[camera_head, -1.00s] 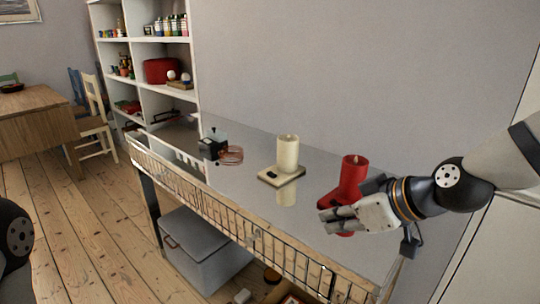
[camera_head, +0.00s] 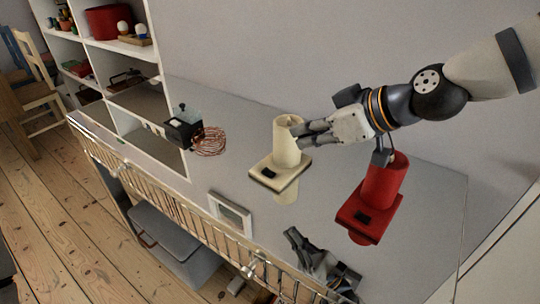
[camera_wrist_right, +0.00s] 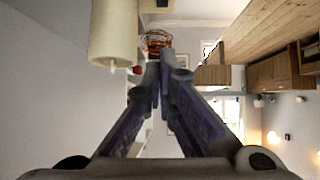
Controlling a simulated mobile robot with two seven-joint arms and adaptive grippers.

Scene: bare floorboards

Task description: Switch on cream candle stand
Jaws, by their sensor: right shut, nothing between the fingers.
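The cream candle stand (camera_head: 286,145) is a cream pillar on a square base with a dark switch-like patch (camera_head: 269,173) on the front. It stands upright on the grey glossy tabletop. My right gripper (camera_head: 298,135) is shut and empty, its fingertips at the pillar's upper right side. They overlap the pillar in the head view, and I cannot tell whether they touch. In the right wrist view the cream pillar (camera_wrist_right: 113,32) is left of the shut fingertips (camera_wrist_right: 163,72).
A red candle stand (camera_head: 383,183) stands to the right, below my right wrist. A wire rail (camera_head: 190,220) runs along the front edge.

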